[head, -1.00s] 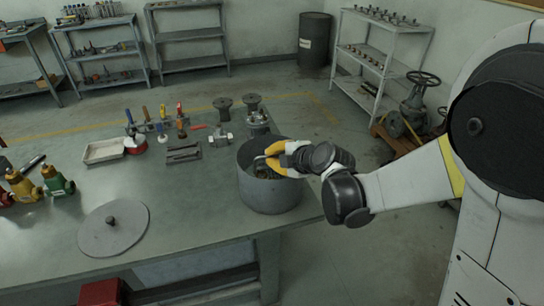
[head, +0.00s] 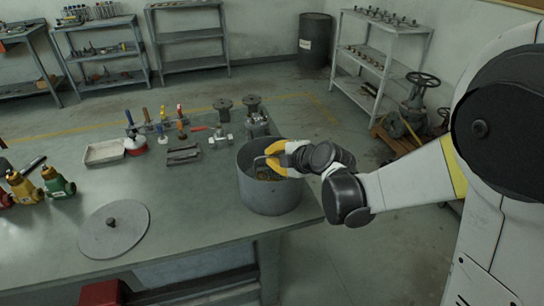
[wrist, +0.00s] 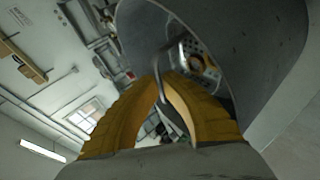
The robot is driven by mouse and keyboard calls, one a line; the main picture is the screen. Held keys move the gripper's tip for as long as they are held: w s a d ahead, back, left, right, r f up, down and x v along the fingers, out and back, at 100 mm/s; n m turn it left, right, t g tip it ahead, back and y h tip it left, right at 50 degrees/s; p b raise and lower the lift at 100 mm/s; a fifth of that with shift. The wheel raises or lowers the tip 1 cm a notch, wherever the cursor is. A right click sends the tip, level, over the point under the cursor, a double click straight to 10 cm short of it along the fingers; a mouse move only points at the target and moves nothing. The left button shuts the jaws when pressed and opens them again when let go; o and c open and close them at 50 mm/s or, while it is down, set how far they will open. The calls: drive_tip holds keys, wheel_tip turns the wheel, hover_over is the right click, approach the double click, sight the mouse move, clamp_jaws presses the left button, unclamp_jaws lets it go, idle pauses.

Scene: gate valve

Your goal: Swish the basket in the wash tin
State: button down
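The wash tin (head: 270,196) is a grey open-topped cylinder near the right edge of the bench. The basket sits within its rim; its perforated metal (wrist: 197,58) shows in the wrist view, with small brass-coloured and grey parts in it. My gripper (head: 266,160) has yellow fingers and reaches over the tin's mouth from the right. In the wrist view the fingers are closed around the basket's thin bent handle (wrist: 162,62). The basket's bottom and any liquid level are hidden by the tin wall.
A round lid (head: 113,232) with a knob lies on the bench at front left. The bench's middle is clear.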

drive_tip(key=shift+s+f+b, duration=0.1)
drive_tip(key=shift+f+b, duration=0.3)
drive_tip(key=shift+f, duration=0.1)
drive_tip(key=shift+r+p, duration=0.3)
drive_tip(key=shift+r, duration=0.4)
drive_tip(key=shift+f, duration=0.2)
